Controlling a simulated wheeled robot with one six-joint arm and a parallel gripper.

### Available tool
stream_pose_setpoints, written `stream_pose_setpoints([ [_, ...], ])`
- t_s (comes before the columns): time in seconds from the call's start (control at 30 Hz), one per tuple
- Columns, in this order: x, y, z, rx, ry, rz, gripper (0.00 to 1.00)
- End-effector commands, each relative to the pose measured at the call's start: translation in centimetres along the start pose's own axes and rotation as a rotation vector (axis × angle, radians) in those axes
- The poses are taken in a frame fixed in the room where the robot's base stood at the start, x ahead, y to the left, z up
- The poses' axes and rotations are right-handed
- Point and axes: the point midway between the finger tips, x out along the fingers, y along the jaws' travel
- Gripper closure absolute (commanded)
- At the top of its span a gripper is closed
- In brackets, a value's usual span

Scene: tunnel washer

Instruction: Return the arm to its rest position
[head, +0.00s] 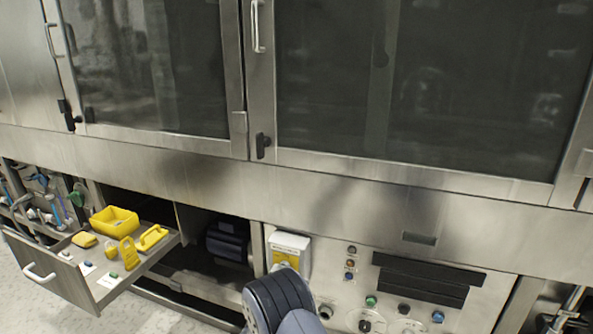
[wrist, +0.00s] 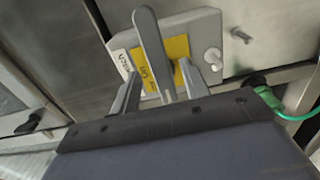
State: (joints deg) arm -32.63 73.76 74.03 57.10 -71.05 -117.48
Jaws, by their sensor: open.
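My gripper (wrist: 160,68) shows in the wrist view with its fingers apart. Behind the fingers is a grey box with a yellow plate (wrist: 177,47) and a white label. A long grey bar (wrist: 148,38) stands up between the fingers in this view; I cannot tell whether it belongs to the box or to my gripper, or whether anything touches. In the head view the white and yellow box (head: 290,246) is on the machine's lower front, just above my dark arm link. My gripper's fingers are hidden in the head view.
An open drawer (head: 77,283) with yellow items sticks out at the lower left. A control panel (head: 415,285) with buttons is right of the box. Large glass doors (head: 420,85) fill the upper front. A green connector with a hose (wrist: 258,82) is at the wrist view's right.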

Motion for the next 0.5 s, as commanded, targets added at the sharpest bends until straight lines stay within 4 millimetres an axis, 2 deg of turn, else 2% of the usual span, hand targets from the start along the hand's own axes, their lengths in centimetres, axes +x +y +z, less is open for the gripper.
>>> stream_pose_setpoints([
  [0.03,1.0,-0.1,0.1,0.002,-0.004,0.002,0.56],
  [0.2,3.0,0.0,0.1,0.001,-0.002,0.002,0.56],
  [0.33,3.8,0.0,0.0,0.001,-0.001,0.001,0.56],
  [0.5,3.6,0.0,0.0,0.013,0.000,0.001,0.56],
])
